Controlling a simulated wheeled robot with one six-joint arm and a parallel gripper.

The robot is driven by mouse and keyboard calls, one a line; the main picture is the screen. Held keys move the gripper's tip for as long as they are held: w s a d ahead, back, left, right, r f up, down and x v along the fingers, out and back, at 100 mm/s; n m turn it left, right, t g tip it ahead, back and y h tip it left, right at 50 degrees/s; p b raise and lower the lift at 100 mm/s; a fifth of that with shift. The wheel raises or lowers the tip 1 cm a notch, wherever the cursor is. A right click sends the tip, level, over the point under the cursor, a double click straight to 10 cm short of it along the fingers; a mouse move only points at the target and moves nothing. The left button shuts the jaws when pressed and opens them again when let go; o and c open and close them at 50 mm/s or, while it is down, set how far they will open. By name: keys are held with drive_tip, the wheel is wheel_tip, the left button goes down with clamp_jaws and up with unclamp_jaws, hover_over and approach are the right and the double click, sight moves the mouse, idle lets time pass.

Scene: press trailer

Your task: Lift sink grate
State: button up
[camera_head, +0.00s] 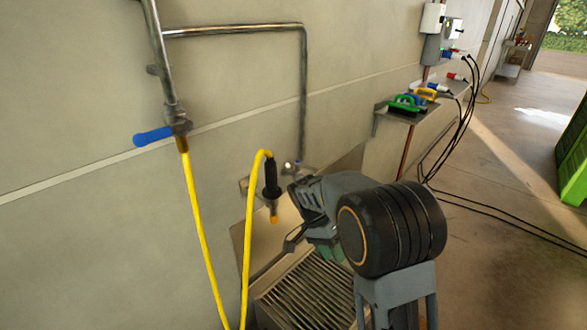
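The sink grate (309,291) is a metal grid of parallel slats. It lies at the bottom centre of the head view, low against the wall, with its right part hidden behind my arm. My gripper (300,241) is in front of the sink's back plate, and in the picture it appears just above the grate's far edge. One dark finger shows at its left. The rest is largely hidden by my own arm, so its opening and any contact with the grate cannot be made out.
A yellow hose (201,235) hangs from a pipe with a blue valve handle (152,136). Its black nozzle (272,178) hangs by the sink's metal back plate (262,240). A wall shelf (398,116) holds coloured items. Black cables (470,205) cross the floor at right, beside a green container (575,160).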

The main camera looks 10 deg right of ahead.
drive_tip(key=s+r+n+t+y+p, duration=0.1)
drive_tip(key=s+r+n+t+p, duration=0.2)
drive_tip(key=r+p, duration=0.3)
drive_tip(key=s+r+n+t+y+p, duration=0.1)
drive_tip(key=s+r+n+t+p, duration=0.2)
drive_tip(key=r+p, duration=0.3)
drive_tip(key=s+a+r+n+t+y+p, duration=0.1)
drive_tip(key=s+r+n+t+y+p, duration=0.1)
drive_tip(key=r, duration=1.1)
drive_tip(key=s+n+t+p, duration=0.1)
drive_tip(key=s+n+p, duration=0.1)
drive_tip(key=s+p, duration=0.1)
drive_tip(key=shift+s+p, duration=0.15)
drive_tip(key=shift+p, duration=0.4)
